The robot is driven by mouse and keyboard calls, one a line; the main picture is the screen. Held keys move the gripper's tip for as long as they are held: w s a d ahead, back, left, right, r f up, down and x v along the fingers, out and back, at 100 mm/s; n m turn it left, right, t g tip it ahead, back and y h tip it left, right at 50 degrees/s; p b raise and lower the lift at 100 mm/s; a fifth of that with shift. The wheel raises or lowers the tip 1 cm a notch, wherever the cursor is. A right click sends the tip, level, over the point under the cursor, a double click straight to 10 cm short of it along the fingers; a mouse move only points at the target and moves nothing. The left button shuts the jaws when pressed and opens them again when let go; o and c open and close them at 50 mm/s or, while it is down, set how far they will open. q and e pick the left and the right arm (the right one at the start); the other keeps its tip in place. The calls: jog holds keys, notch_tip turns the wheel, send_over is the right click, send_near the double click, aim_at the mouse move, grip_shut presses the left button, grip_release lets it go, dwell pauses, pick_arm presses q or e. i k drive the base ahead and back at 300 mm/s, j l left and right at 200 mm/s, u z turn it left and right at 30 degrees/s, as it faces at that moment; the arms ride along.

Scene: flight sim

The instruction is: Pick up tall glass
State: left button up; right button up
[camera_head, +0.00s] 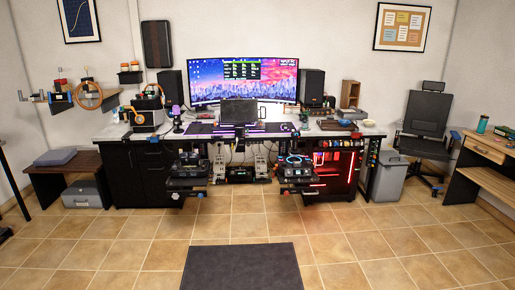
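I cannot clearly make out a tall glass at this distance. A tall green cup-like vessel (482,124) stands upright on the wooden desk (484,147) at the far right; I cannot tell whether it is glass. Small upright items stand on the long main desk (118,131), including a purple-topped one (177,112) left of the keyboard area; they are too small to identify. Neither of my grippers shows in the view.
A wide monitor (242,80) stands on the main desk between two black speakers. Flight-control units (187,170) jut out at its front. A black chair (424,125) and grey bin (389,177) stand to the right. The tiled floor in front is clear, with a dark mat (242,268).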

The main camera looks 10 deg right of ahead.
aim_at(305, 122)
jog(key=i+l+z, duration=0.25)
jog(key=i, duration=0.8)
jog(key=i+z, duration=0.3)
jog(key=i, duration=0.7)
